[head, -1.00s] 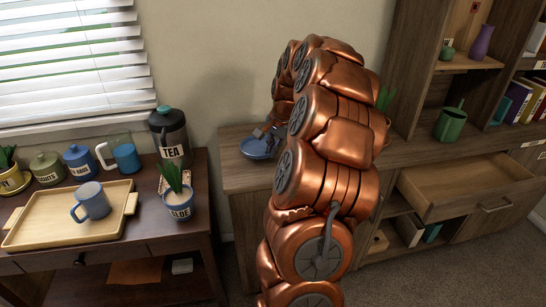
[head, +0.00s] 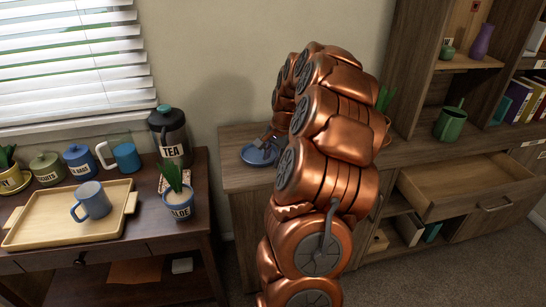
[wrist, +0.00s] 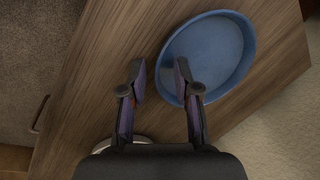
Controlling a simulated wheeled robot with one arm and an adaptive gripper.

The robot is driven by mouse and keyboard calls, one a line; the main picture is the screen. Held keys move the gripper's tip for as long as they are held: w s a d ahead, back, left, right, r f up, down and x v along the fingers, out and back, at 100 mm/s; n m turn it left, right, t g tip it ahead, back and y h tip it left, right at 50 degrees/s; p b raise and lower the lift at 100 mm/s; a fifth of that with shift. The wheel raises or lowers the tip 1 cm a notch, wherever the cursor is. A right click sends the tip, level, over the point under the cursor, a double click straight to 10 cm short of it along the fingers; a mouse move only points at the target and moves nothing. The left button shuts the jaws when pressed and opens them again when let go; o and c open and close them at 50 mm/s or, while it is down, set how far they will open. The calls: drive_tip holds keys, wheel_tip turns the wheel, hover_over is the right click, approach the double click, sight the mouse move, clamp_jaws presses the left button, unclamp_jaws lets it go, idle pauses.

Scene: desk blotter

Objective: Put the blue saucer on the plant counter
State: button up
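The blue saucer (head: 250,155) lies on the wooden counter (head: 236,181) by the wall, near its left end. It also shows in the wrist view (wrist: 220,48). My gripper (head: 267,141) is low over the saucer. In the wrist view my gripper (wrist: 161,77) is open, its two fingers apart on either side of the saucer's left rim. The right finger overlaps the saucer; contact cannot be told. An aloe plant in a blue pot (head: 178,205) stands on the dark table (head: 150,237) at left. Green leaves (head: 386,97) show behind my arm on the wooden counter.
The dark table also holds a wooden tray (head: 50,232) with a blue-grey mug (head: 92,201), a tea jar (head: 170,137) and several canisters. A drawer (head: 470,185) stands open at right. A pale round rim (wrist: 125,141) shows under my gripper in the wrist view.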

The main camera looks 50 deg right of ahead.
drive_tip(key=shift+r, duration=0.1)
drive_tip(key=v, duration=1.2)
drive_tip(key=s+a+f+n+g+y, duration=0.2)
drive_tip(key=a+n, duration=0.7)
drive_tip(key=a, duration=1.8)
drive_tip(key=s+a+f+n+g, duration=0.1)
drive_tip(key=s+a+f+n, duration=0.1)
drive_tip(key=s+a, duration=0.2)
drive_tip(key=s+a+f+n+g+h, duration=0.1)
drive_tip(key=s+a+f+n, duration=0.1)
drive_tip(key=s, duration=0.8)
drive_tip(key=s+a+f+n+g+h, duration=0.1)
drive_tip(key=s+a+f+n, duration=0.2)
drive_tip(key=s+a, duration=0.3)
drive_tip(key=shift+s+n+g, duration=0.4)
drive_tip(key=shift+s+n, duration=0.15)
drive_tip(key=shift+n, duration=0.05)
